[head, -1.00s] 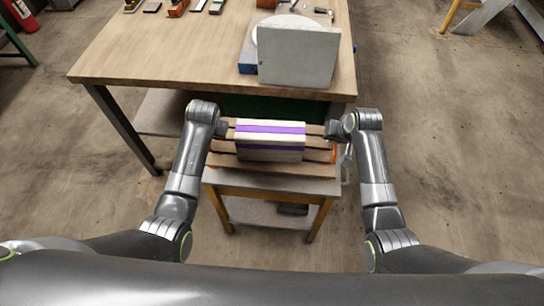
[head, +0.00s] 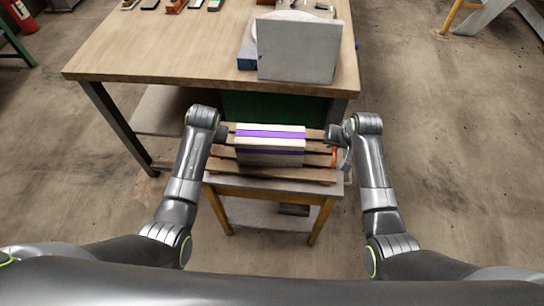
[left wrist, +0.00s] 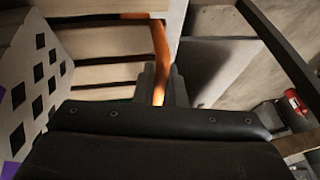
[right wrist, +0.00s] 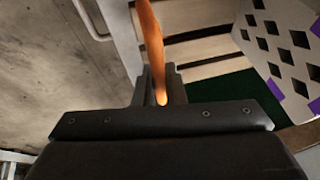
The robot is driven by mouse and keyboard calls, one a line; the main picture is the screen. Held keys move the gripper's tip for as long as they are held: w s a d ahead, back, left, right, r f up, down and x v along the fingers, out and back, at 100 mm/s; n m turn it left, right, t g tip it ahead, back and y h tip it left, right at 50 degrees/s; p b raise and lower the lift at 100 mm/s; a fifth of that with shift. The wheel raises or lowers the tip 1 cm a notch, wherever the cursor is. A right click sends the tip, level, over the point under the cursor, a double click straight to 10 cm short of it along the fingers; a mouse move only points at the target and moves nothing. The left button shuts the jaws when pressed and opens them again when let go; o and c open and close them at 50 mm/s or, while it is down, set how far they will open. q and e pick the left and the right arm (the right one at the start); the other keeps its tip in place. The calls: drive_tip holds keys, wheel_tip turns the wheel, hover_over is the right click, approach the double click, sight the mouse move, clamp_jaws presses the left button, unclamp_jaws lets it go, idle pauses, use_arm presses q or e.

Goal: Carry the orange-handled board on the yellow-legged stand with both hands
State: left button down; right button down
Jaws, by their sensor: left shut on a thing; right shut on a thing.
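The slatted wooden board (head: 310,175) is over the yellow-legged stand (head: 275,187), with a pale hollow brick (head: 270,150) with purple bands on top. Whether the board touches the stand is unclear. My left gripper (head: 222,133) is at the board's left end. In the left wrist view, its fingers (left wrist: 163,90) are shut on an orange handle (left wrist: 160,50). My right gripper (head: 335,133) is at the right end. In the right wrist view, its fingers (right wrist: 160,88) are shut on the other orange handle (right wrist: 150,40). The brick's perforated side shows in both wrist views.
A large wooden workbench (head: 160,55) stands just behind the stand. A fire extinguisher (head: 20,15) is at the far left. Floor is open on both sides.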

use_arm(q)
drive_tip(key=shift+f+b, duration=0.35)
use_arm(e)
drive_tip(key=shift+f, duration=0.4)
use_arm(q)
drive_tip(key=c, duration=1.5)
unclamp_jaws()
drive_tip(key=shift+s, duration=0.1)
use_arm(e)
drive_tip(key=c, duration=1.5)
unclamp_jaws()
drive_tip(key=shift+s, duration=0.1)
drive_tip(key=shift+r, duration=0.15)
use_arm(q)
drive_tip(key=v, duration=1.2)
use_arm(e)
drive_tip(key=v, duration=1.1)
drive_tip(key=shift+s+r, duration=0.2)
drive_tip(key=shift+r, duration=0.15)
drive_tip(key=shift+d, duration=0.1)
